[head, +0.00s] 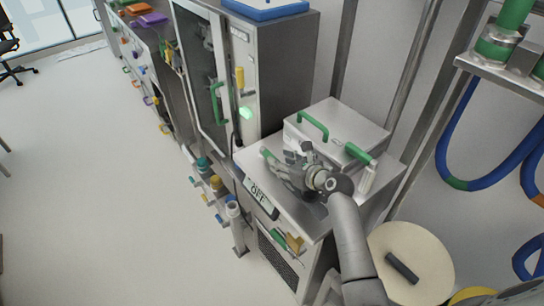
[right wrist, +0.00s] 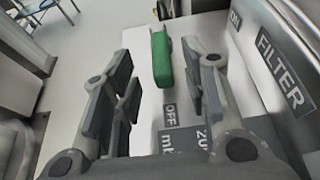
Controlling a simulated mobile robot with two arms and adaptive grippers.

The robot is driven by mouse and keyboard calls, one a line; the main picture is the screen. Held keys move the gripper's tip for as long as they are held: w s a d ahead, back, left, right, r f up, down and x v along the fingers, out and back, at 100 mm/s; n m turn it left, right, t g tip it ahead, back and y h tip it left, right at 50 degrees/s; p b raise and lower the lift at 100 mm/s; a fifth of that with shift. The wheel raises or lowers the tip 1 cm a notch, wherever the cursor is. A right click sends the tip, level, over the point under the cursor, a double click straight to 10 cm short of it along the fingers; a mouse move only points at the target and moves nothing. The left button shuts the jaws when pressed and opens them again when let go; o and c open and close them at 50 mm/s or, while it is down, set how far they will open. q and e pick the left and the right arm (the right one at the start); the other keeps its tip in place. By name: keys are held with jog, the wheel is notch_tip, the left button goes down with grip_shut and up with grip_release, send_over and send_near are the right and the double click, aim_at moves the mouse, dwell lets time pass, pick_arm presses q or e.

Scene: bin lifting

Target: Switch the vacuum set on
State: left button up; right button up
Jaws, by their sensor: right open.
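In the right wrist view the gripper (right wrist: 157,75) is open, with one finger on each side of a green lever (right wrist: 162,62). The lever seems to lie beyond or between the fingertips; contact cannot be told. A small "OFF" label (right wrist: 170,114) lies below the lever. My left gripper is not in view.
A tall steel cabinet (head: 285,75) with a glass door stands behind. A green loop handle (head: 313,125) and a green-ended handle (head: 358,153) are close to my right gripper. A "FILTER" panel (right wrist: 283,70) rises at right. The floor at left (head: 95,180) is clear.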

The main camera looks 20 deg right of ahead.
jog(key=x, duration=0.4)
jog(key=shift+w+a+f, duration=0.1)
jog(key=shift+w+f, duration=0.05)
jog(key=shift+w, duration=0.15)
jog(key=shift+w+f, duration=0.1)
jog(key=shift+w, duration=0.1)
jog(key=shift+w+a+f, duration=0.15)
jog(key=shift+w, duration=0.15)
jog(key=shift+c, duration=1)
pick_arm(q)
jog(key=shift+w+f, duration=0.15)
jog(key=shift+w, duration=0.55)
pick_arm(e)
grip_shut()
